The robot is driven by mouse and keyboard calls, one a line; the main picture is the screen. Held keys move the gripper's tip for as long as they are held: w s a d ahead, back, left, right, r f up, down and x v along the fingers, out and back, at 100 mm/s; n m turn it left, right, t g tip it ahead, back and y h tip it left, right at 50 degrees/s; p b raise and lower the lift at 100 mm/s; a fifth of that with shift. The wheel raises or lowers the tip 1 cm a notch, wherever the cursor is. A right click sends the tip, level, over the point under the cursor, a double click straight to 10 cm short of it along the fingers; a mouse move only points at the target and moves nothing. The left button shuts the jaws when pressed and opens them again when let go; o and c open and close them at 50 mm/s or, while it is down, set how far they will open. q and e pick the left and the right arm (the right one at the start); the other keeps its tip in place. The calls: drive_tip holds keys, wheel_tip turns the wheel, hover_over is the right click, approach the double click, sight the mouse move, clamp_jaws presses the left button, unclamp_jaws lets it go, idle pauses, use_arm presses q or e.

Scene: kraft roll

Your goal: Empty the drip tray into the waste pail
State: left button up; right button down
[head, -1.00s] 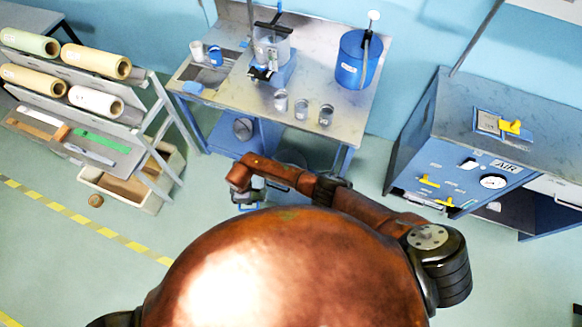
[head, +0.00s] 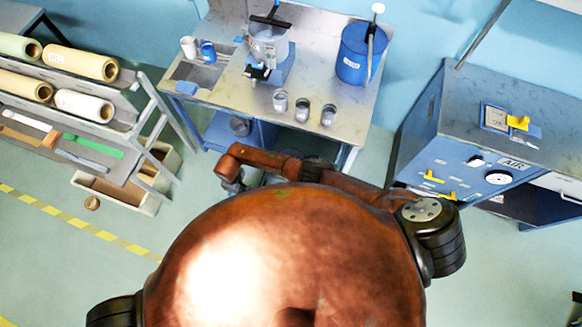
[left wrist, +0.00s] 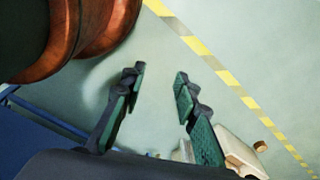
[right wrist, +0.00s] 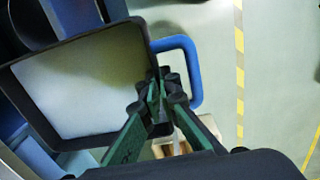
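In the right wrist view a rectangular tray (right wrist: 85,85) with a dark rim and a pale, whitish inside fills the left, with a blue loop handle (right wrist: 194,75) on its right side. I take it for the drip tray. My right gripper (right wrist: 162,84) has its fingers closed together at this side, by the handle; their exact contact is hidden. The right gripper (head: 232,180) shows small in the head view, in front of the bench, and I cannot make out the tray there. My left gripper (left wrist: 160,80) is open and empty above the floor. I cannot identify the waste pail for certain.
A steel-topped bench (head: 225,90) carries a blue canister (head: 358,55), a clear vessel (head: 268,45) and several cups. A roll rack (head: 110,125) stands left with an open bin (head: 145,200) beneath. A blue cabinet (head: 450,150) stands right.

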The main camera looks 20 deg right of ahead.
drive_tip(key=shift+d+r, duration=0.1)
drive_tip(key=shift+d, duration=0.05)
drive_tip(key=shift+d+r, duration=0.1)
drive_tip(key=shift+w+d+r+y+p, duration=0.1)
drive_tip(key=shift+d+r+y+p, duration=0.2)
drive_tip(key=shift+r+p, duration=0.1)
drive_tip(key=shift+d+r, duration=0.2)
drive_tip(key=shift+r, duration=0.05)
drive_tip(key=shift+d+r+y, duration=0.55)
drive_tip(key=shift+y, duration=0.15)
drive_tip(key=shift+s+d+r+y, duration=0.2)
drive_tip(key=shift+d+r+y, duration=0.2)
drive_tip(key=shift+d, duration=0.1)
drive_tip(key=shift+a, duration=0.3)
drive_tip(key=shift+d, duration=0.15)
use_arm(q)
drive_tip(key=shift+s+r, duration=0.5)
drive_tip(key=shift+r, duration=0.1)
use_arm(e)
drive_tip(key=shift+d, duration=0.1)
